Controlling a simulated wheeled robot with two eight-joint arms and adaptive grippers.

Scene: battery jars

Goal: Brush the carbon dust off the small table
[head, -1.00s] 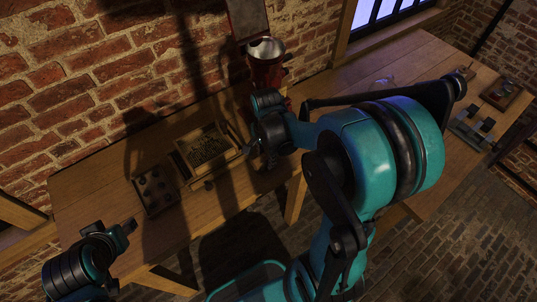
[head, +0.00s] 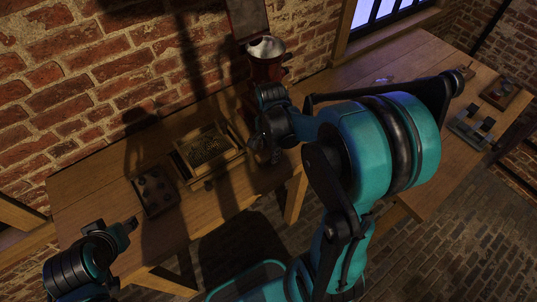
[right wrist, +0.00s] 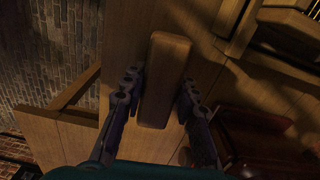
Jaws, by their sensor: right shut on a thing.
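My right gripper (head: 272,155) is above the front edge of the wooden table (head: 100,195). In the right wrist view my right gripper (right wrist: 158,98) has its two fingers on either side of a long wooden block (right wrist: 167,75), shaped like the back of a brush. It is shut on this brush; no bristles show. In the head view the brush is too dark and small to make out. My left gripper (head: 132,224) hangs near the table's front left; its fingers are too small to read. I cannot make out carbon dust on the tabletop.
A wooden box (head: 183,168) with dark contents stands left of my right gripper. A dark tray with round pieces (head: 155,190) is left of it. A red machine with a metal hopper (head: 265,48) stands behind. The right part of the bench holds small trays (head: 470,130).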

